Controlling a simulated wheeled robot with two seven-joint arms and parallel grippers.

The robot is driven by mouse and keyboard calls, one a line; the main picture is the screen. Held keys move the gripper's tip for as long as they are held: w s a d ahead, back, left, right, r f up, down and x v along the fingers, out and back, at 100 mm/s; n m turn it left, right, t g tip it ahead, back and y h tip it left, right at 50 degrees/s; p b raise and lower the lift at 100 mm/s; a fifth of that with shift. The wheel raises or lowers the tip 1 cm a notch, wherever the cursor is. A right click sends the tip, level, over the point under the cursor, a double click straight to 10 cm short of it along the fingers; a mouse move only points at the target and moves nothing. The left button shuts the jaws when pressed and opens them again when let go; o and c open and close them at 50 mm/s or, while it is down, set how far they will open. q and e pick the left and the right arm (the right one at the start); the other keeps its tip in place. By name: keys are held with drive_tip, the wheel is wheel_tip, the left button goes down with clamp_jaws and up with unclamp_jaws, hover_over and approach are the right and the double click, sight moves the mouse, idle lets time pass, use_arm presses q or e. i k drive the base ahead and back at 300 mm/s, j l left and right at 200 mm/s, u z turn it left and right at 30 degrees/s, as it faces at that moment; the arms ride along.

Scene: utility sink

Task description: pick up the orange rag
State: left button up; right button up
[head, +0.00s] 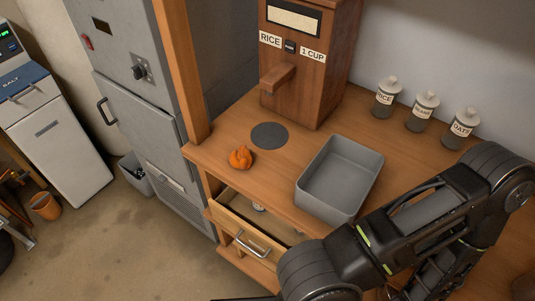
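The orange rag (240,157) lies crumpled in a small heap on the wooden counter, near its front left edge. It sits just in front of a dark grey round disc on the countertop. Nothing is touching the rag from above. My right arm reaches in from the right and bends down toward the bottom edge of the head view, to the right of the rag and well apart from it. I cannot make out its gripper. My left arm and gripper do not show.
A grey rectangular basin (341,178) stands on the counter right of the rag. A wooden rice dispenser (300,85) stands behind the disc (269,136). A drawer (243,232) is pulled open below the counter. Labelled jars (422,112) line the back wall. A wooden post (180,70) rises at left.

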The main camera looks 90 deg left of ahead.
sight(242, 158)
drive_tip(key=u, duration=1.45)
